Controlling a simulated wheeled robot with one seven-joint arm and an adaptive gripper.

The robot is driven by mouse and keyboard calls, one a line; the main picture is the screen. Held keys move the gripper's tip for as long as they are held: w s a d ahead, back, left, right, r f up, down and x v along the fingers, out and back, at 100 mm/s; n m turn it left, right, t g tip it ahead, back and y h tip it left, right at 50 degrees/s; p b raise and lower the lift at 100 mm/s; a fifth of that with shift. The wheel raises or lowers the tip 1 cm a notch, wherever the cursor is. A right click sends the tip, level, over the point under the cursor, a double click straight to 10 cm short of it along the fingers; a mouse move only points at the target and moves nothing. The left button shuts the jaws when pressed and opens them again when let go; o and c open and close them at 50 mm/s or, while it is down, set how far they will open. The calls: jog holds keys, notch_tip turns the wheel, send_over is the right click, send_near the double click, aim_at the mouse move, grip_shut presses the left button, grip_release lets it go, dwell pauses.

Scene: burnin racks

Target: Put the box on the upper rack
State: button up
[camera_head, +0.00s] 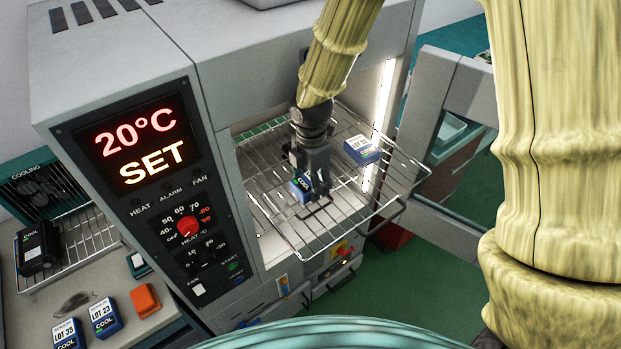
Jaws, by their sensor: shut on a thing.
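My gripper (316,185) points down over the wire rack (281,218) that sticks out of the open chamber. It is shut on a small blue box (302,187) with a "COOL" label, low at the rack's surface. I cannot tell whether the box touches the wires. The gripper hides part of the box. A second blue box with a white top, marked "LOT" (361,150), sits on the same rack to the right and farther back. A lower rack cannot be made out.
The chamber's control panel (155,195) reads 20°C SET. The open door (452,100) stands to the right. At lower left, boxes LOT 35 (68,333) and LOT 23 (104,318), an orange block (145,299) and a black item (38,246) on a cooling rack (88,238) stand on a bench.

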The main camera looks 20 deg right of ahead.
jog(key=shift+s+f, duration=0.1)
jog(key=shift+f, duration=0.1)
jog(key=shift+f, duration=0.2)
jog(key=o, duration=1.1)
jog(key=shift+r, duration=0.1)
jog(key=shift+r, duration=0.1)
jog(key=shift+r+b, duration=1.35)
jog(key=shift+r, duration=4.65)
